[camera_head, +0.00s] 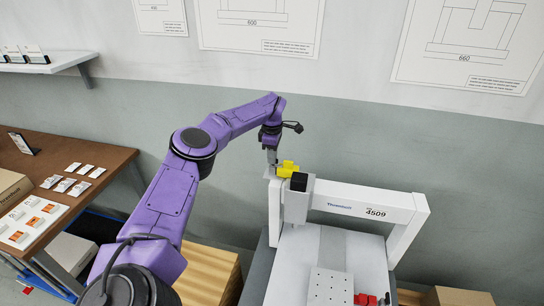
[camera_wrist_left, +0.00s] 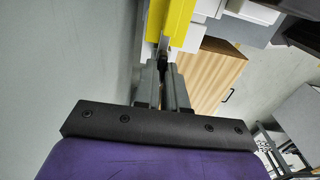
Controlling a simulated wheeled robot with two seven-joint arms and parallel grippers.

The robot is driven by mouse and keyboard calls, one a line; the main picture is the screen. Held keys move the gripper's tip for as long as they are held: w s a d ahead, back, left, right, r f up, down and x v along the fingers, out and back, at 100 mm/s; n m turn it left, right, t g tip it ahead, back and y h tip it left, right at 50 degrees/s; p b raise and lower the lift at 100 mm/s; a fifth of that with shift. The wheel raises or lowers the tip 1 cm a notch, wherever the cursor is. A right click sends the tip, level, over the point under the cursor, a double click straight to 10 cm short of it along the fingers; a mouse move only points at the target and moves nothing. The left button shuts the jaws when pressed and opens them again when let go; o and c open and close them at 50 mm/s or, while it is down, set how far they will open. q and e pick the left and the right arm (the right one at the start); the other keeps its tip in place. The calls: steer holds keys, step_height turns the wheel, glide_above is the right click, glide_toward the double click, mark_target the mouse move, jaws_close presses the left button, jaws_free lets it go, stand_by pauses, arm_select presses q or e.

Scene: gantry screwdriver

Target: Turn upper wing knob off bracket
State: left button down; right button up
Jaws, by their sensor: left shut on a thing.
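A yellow wing knob (camera_head: 287,168) sits at the top left of the white gantry (camera_head: 362,203), beside a grey and black bracket (camera_head: 297,200). My left gripper (camera_head: 272,160) reaches down to the knob from above and behind it. In the left wrist view the fingers (camera_wrist_left: 165,72) are close together at the yellow knob (camera_wrist_left: 176,18), shut on it. The knob's attachment to the bracket is hidden, so I cannot tell how far it is turned. My right gripper is not in view.
A perforated plate (camera_head: 330,287) and red parts (camera_head: 366,299) lie on the machine bed below the gantry. A brown table (camera_head: 90,157) with cards stands at the left. A wooden crate (camera_head: 207,272) is beside the machine. The wall is behind.

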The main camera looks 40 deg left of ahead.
arm_select(q)
steer(key=shift+d+f+n+b, duration=0.15)
steer(key=shift+f+n+b, duration=0.15)
steer(key=shift+n+b, duration=1.3)
steer(key=shift+n, duration=0.1)
steer(key=n+b, duration=0.3)
steer(key=n, duration=0.3)
steer(key=n+b, duration=0.2)
steer(key=n, duration=0.2)
steer(key=shift+n+b, duration=0.3)
steer(key=shift+n, duration=0.1)
steer(key=shift+r+n+b, duration=0.15)
steer(key=shift+n+b, duration=0.5)
steer(key=shift+n, duration=0.95)
steer(key=shift+r+n, duration=0.1)
steer(key=shift+n, duration=0.2)
steer(key=c, duration=1.5)
jaws_free()
steer(key=o, duration=0.3)
steer(key=shift+w, duration=0.1)
